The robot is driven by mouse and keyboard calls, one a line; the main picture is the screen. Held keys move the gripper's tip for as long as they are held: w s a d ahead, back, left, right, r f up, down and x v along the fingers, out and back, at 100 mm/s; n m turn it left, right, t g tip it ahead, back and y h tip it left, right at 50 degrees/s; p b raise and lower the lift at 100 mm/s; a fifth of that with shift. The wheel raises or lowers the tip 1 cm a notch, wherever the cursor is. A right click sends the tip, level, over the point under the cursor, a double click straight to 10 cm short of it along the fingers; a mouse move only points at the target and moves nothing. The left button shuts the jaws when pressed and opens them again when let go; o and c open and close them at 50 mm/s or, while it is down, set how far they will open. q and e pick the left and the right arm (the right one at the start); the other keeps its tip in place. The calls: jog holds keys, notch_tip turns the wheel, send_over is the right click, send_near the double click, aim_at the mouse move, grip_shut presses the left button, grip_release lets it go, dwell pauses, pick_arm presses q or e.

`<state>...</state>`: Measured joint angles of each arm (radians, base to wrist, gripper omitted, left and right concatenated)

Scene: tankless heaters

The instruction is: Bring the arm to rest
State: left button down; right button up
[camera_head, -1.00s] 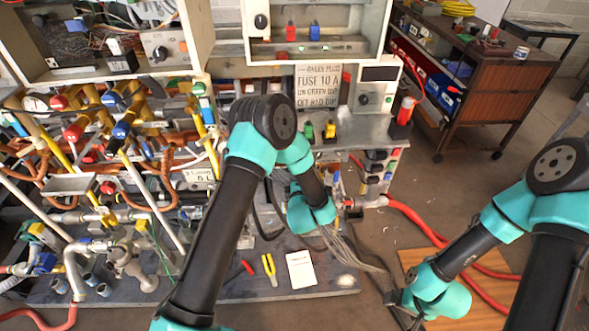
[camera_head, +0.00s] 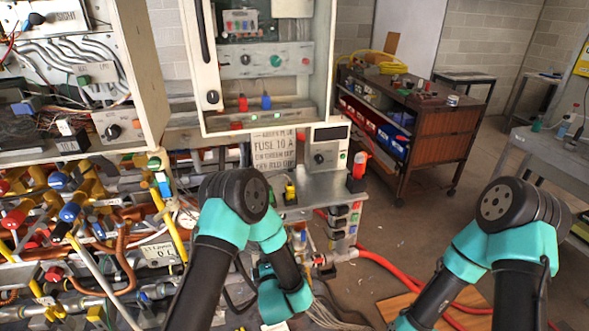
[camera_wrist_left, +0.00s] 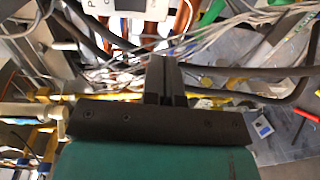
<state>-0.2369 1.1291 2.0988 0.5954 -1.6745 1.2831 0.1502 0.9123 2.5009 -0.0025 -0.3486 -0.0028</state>
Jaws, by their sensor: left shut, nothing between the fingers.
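My left arm (camera_head: 235,215) comes in from the bottom left, bends at a black and teal joint, and drops to a teal wrist near the bench edge. In the left wrist view my left gripper (camera_wrist_left: 163,75) is shut, with its black fingers together and nothing held. Loose grey cables and black hoses show around and beyond the fingers; I cannot tell whether any touch them. My right arm (camera_head: 500,235) stands at the right, bent downward, and its gripper is out of the frame.
A heater panel with pipes and valves (camera_head: 70,215) fills the left. An open white cabinet (camera_head: 270,95) and a fuse sign (camera_head: 272,148) stand behind my left arm. A brown cart (camera_head: 440,145) stands behind. Red hose (camera_head: 385,265) crosses the floor. Open floor lies between cart and right arm.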

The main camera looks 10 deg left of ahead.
pick_arm(q)
jog(key=s+a+f+m+g+h, duration=0.3)
jog(key=s+f+m+g+h, duration=0.15)
jog(key=s+f+m, duration=0.2)
jog(key=s+a+f+m+g+h, duration=0.2)
jog(key=s+f+m+g+h, duration=0.1)
jog(key=s+f+m+g, duration=0.4)
jog(key=s+a+r+m+g+h, duration=0.1)
jog(key=s+m+g+h, duration=0.1)
jog(key=s+m, duration=0.4)
jog(key=s+g, duration=0.1)
jog(key=s, duration=0.4)
jog(key=shift+r+g, duration=0.3)
jog(key=shift+g, duration=0.05)
jog(key=c, duration=1.8)
grip_release()
jog(key=shift+a+m, duration=0.1)
jog(key=shift+m, duration=0.15)
